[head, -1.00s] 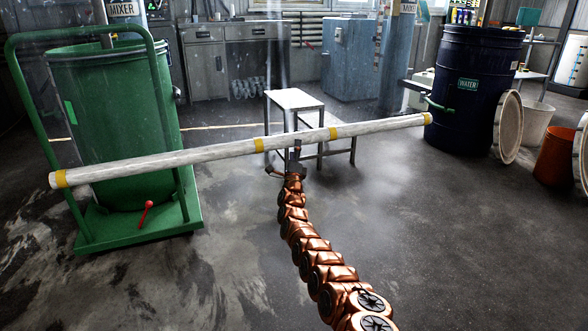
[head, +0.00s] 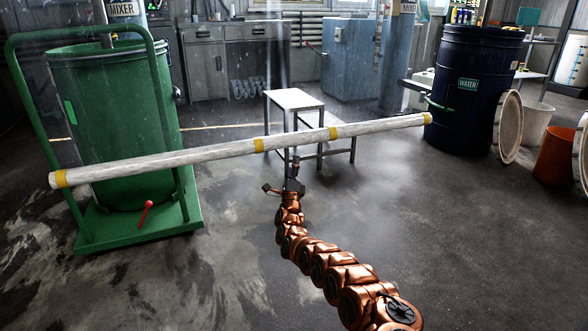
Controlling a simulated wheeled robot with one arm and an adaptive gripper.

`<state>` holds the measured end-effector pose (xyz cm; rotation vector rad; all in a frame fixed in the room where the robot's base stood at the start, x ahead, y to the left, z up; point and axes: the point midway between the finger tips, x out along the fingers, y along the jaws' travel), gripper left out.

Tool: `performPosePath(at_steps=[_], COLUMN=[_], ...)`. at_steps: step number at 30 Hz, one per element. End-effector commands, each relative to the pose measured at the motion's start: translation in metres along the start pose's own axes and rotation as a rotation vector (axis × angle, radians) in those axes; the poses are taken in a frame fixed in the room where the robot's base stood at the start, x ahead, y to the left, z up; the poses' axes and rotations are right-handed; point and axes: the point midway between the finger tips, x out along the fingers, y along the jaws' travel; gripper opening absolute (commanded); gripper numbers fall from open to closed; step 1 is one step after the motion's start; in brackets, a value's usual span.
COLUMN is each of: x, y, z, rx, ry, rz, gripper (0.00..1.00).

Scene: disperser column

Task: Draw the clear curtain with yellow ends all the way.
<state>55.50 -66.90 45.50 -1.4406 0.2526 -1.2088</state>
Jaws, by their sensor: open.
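A long pale bar with yellow ends and yellow bands (head: 200,157) runs across the view, rising slightly from left to right. Above it is a faint see-through sheet with specks and pale streaks, which looks like the clear curtain (head: 279,45). Its edges are hard to make out. My gripper (head: 291,174) is below the middle of the bar, between the two inner yellow bands. It is open and looks empty. A thin upright piece shows between it and the bar; I cannot tell whether it is a finger or a part hanging from the bar.
A green drum on a trolley (head: 120,120) stands at the left, behind the bar's left part. A small white step table (head: 292,99) stands behind the bar's middle. A dark blue water drum (head: 467,105) stands at the right. The floor in front is clear.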

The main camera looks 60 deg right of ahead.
Motion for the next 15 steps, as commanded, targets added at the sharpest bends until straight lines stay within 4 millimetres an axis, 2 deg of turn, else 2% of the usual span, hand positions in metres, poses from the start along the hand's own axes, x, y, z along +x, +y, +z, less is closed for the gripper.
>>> performPosePath(at_steps=[15], x=[-0.0071], y=[0.0007], z=[-0.0025], rx=[-0.004], ry=[0.003], rz=[0.001], gripper=[0.84])
